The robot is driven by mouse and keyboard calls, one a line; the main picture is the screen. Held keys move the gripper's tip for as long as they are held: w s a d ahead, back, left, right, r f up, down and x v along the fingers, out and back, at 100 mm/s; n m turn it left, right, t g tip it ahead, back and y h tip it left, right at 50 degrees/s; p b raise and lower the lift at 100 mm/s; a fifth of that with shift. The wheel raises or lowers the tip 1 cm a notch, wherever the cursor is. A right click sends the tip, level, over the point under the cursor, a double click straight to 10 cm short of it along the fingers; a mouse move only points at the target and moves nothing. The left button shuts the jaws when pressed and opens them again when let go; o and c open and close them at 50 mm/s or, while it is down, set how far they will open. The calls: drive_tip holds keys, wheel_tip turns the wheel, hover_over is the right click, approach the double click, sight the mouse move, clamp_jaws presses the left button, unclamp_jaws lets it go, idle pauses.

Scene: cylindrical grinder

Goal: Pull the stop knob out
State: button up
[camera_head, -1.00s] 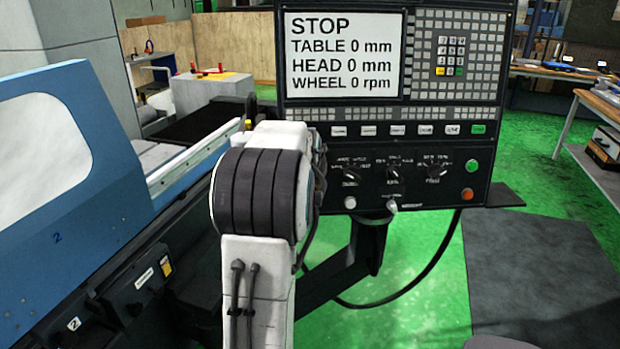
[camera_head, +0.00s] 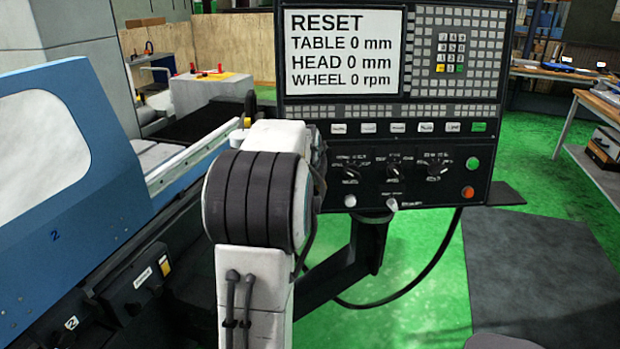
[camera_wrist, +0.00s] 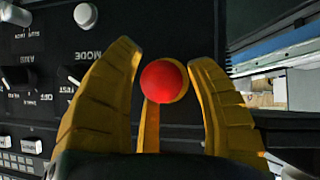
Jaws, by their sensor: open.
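The stop knob (camera_wrist: 164,81) is a round red knob with a yellow rim at its right edge, on the black panel in the wrist view. My gripper (camera_wrist: 164,53) is open, with yellow fingers on either side of the knob. Dark gaps show between the knob and both side fingers. A narrower yellow finger stands just below the knob, partly covered by it. In the head view my arm hides the knob and my gripper. The control panel's screen (camera_head: 343,50) reads RESET, with table, head and wheel at 0.
Rotary switches (camera_head: 394,170), a green button (camera_head: 472,164) and an orange button (camera_head: 467,192) are on the panel right of my arm. The blue grinder body (camera_head: 60,170) stands at left.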

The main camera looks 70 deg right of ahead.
drive_tip(key=v, duration=1.1)
drive_tip(key=shift+a+r, duration=0.2)
drive_tip(key=shift+a, duration=0.15)
drive_tip(key=shift+s, duration=0.1)
